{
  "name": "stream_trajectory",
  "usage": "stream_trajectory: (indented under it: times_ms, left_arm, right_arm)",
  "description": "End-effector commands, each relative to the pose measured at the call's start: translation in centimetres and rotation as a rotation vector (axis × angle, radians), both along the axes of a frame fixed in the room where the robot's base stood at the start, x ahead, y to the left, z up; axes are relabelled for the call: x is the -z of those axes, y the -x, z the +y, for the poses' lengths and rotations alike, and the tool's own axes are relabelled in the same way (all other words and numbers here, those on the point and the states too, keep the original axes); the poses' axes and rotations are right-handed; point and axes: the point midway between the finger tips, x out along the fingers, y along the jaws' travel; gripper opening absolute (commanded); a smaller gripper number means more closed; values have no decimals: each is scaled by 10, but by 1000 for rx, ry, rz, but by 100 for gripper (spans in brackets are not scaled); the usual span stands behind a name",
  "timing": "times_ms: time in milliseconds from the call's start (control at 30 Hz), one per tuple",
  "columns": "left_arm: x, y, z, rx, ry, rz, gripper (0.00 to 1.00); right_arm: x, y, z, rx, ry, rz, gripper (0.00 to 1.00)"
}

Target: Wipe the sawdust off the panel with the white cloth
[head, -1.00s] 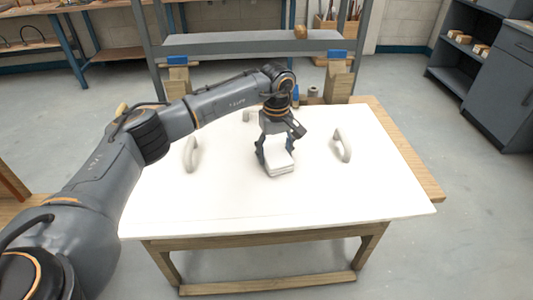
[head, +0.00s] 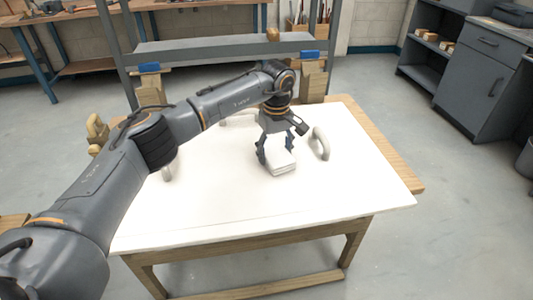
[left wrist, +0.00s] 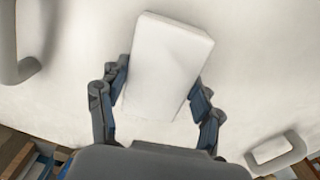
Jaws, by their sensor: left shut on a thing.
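The white panel (head: 220,205) lies flat on a wooden table, with light grey loop handles on it. One handle (head: 321,143) stands just right of my left gripper, and another is partly hidden by my left arm. My left gripper (head: 277,160) points down over the panel and is shut on the folded white cloth (head: 283,164). The left wrist view shows the cloth (left wrist: 168,62) as a thick white block between the two fingers. The cloth is at or close to the panel surface; contact is unclear. I cannot make out distinct sawdust. My right gripper is out of view.
The wooden table edge (head: 385,150) shows along the panel's right side. A grey shelf frame (head: 220,45) with blue-topped wooden blocks stands behind. A dark cabinet (head: 480,75) is at the back right. The floor right of the table is clear.

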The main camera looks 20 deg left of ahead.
Motion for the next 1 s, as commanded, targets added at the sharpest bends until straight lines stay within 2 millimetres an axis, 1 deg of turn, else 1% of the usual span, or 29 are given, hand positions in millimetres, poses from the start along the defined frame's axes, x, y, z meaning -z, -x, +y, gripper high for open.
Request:
stream_trajectory:
  times_ms: [33,100,433,533,667,1000]
  left_arm:
    - [4,-2,-4,1,1,-1,36]
    - [4,-4,-6,0,0,0,36]
    - [4,-4,-8,1,0,1,36]
    - [1,-4,-8,1,0,1,36]
    - [-11,-4,-8,1,1,1,36]
    - [-47,-4,-7,0,-1,0,36]
  right_arm:
    - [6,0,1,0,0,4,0]
    - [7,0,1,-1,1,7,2]
    - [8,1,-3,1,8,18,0]
    - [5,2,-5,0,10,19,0]
    - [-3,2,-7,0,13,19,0]
    - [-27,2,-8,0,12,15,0]
